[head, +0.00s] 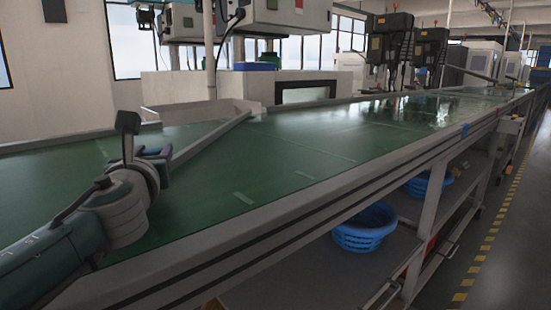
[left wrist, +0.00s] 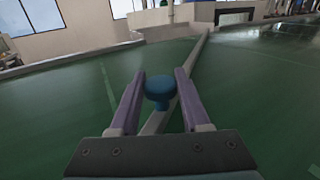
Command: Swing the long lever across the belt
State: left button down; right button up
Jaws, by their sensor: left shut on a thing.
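The long lever (head: 212,136) is a pale grey bar lying diagonally over the green belt (head: 300,165). Its far end is near the belt's far side rail, and its near end is by my left gripper (head: 160,163), which partly hides it. In the left wrist view, a round blue knob (left wrist: 160,90) sits at the near end of the lever (left wrist: 198,58). The two purple-grey fingers of my left gripper (left wrist: 160,77) stand on either side of the knob and are shut on it. The knob is hidden in the head view. My right gripper is not in view.
The belt's near side rail (head: 330,205) runs from lower left to far right. Blue baskets (head: 365,228) stand on the shelf below. Machines (head: 390,45) stand beyond the belt. The belt surface right of the lever is clear.

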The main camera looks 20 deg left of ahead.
pick_arm(q)
jog(key=a, duration=0.1)
jog(key=a+n+g+y, duration=0.1)
jog(key=shift+s+a, duration=0.3)
jog(key=shift+s, duration=0.05)
jog(key=shift+s+a, duration=0.1)
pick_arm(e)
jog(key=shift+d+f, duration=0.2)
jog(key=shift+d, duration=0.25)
pick_arm(q)
jog(key=shift+f, duration=0.1)
jog(key=c, duration=0.8)
grip_release()
jog(key=shift+a, duration=0.1)
jog(key=shift+c, duration=0.2)
jog(key=o, duration=0.5)
jog(key=shift+a, duration=0.1)
jog(key=shift+c, duration=0.2)
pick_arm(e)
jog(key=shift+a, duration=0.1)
